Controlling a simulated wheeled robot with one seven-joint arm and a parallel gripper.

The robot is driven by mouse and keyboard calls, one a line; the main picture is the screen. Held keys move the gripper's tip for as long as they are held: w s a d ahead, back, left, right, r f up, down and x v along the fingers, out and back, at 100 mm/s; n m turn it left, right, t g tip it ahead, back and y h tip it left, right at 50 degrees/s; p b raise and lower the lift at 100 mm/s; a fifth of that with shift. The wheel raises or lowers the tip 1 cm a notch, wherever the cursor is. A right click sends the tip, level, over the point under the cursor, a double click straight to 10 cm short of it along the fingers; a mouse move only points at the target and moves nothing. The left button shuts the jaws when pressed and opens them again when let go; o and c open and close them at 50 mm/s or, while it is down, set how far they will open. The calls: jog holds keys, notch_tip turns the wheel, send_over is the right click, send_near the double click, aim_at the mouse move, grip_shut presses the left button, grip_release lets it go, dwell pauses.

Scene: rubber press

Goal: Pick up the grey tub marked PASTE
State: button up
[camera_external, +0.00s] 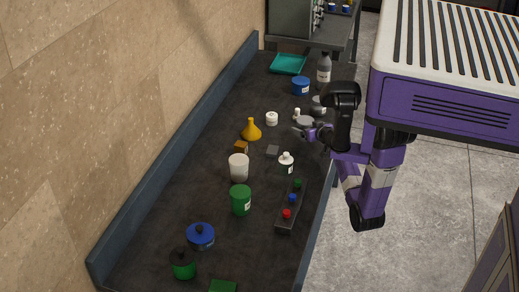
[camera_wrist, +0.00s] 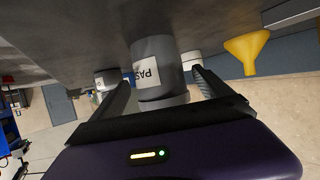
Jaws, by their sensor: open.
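The grey tub marked PASTE (camera_wrist: 150,52) stands on the dark bench in the wrist view, its white label partly readable as "PAS". The wrist picture is upside down. My gripper (camera_wrist: 162,82) is open, with one finger on each side of the tub in the picture. I cannot tell whether the fingers touch it. In the external view my gripper (camera_external: 304,132) is low over the bench's right edge. A grey round top (camera_external: 304,120) just beyond it seems to be the tub, partly hidden by my arm.
A small white tub (camera_external: 272,118), a white-capped bottle (camera_external: 297,114) and another grey container (camera_external: 318,102) stand close by. The yellow funnel (camera_external: 251,130) is farther left. A white-topped bottle (camera_external: 286,163) and a button box (camera_external: 290,207) are nearer the camera.

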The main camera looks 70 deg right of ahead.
jog(key=shift+x, duration=0.85)
jog(key=c, duration=1.8)
jog(key=shift+r, duration=0.1)
jog(key=shift+c, duration=0.6)
